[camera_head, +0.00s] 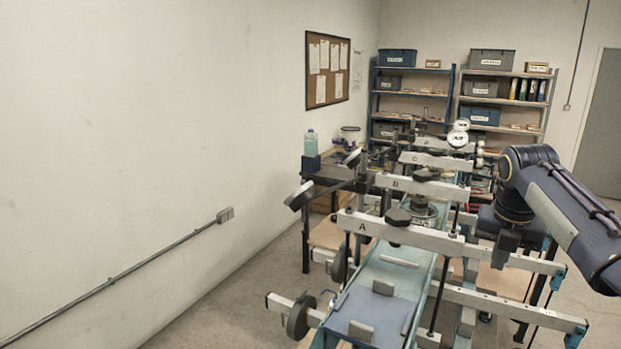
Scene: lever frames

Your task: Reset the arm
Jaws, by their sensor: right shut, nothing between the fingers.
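My right arm comes in from the right. Its gripper (504,248) points down close to the long pale beam marked A (450,240), at the beam's right half. It is shut and looks empty; I cannot tell whether it touches the beam. Behind beam A are a shorter beam marked B (425,187) and one marked C (432,160), each on its own frame. A dark round knob (398,217) sits on beam A. My left gripper is not in view.
A light blue channel (380,295) runs under the beams. Dark discs (300,316) hang at the left of the frames. Shelves with bins (490,60) stand at the back wall. A bottle (311,144) stands at left. The floor at left (235,305) is clear.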

